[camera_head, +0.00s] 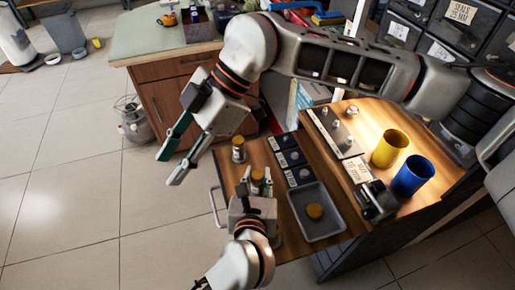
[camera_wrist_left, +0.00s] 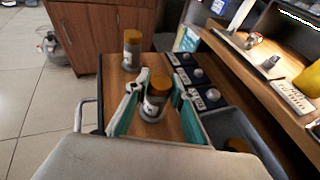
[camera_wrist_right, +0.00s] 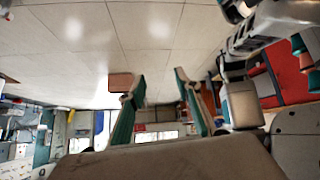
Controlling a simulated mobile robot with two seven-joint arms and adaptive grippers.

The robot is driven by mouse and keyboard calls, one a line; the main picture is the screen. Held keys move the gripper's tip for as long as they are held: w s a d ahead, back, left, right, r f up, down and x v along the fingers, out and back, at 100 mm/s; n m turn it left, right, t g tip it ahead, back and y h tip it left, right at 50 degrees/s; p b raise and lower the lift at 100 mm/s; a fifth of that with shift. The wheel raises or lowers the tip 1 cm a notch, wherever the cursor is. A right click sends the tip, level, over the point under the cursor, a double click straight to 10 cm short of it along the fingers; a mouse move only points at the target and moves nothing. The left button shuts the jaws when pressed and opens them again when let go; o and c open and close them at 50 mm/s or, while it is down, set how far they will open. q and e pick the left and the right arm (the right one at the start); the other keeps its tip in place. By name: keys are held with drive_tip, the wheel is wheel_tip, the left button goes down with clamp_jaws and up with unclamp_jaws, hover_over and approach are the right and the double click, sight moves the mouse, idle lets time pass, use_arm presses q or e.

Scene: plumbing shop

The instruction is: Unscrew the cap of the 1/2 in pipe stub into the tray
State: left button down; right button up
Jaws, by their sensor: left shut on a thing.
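Two upright pipe stubs with orange caps stand on the wooden surface: a rear stub (camera_head: 238,155) and a front stub (camera_wrist_left: 153,108). My left gripper (camera_head: 257,181) has its teal fingers closed on either side of the front stub's orange cap (camera_wrist_left: 159,84). The cap sits on top of the stub. Size markings are too small to read. The grey tray (camera_head: 327,230) lies to the right and holds a loose orange cap (camera_head: 315,211). My right gripper (camera_head: 173,158) is open and empty, left of the wooden surface; its spread fingers also show in the right wrist view (camera_wrist_right: 157,85).
Dark labelled holders (camera_head: 290,158) run beside the stubs. A yellow cup (camera_head: 390,148) and a blue cup (camera_head: 412,175) stand on the raised shelf at right. My right arm crosses above the bench. A wooden cabinet (camera_head: 178,100) stands behind; open floor lies left.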

drive_tip(key=w+d+f+m+t+h, duration=0.25)
drive_tip(key=w+d+f+h, duration=0.2)
drive_tip(key=d, duration=0.25)
drive_tip(key=m+t+h, duration=0.2)
drive_tip(key=m+h, duration=0.1)
drive_tip(key=m, duration=0.2)
hover_over(257, 174)
wheel_tip(257, 174, down, 2)
drive_tip(key=shift+s+f+g, duration=0.1)
drive_tip(key=shift+f+g, duration=0.15)
drive_tip(key=shift+f, duration=3.9)
drive_tip(key=shift+c, duration=0.3)
clamp_jaws()
drive_tip(key=shift+o, duration=0.8)
unclamp_jaws()
drive_tip(key=shift+r, duration=0.15)
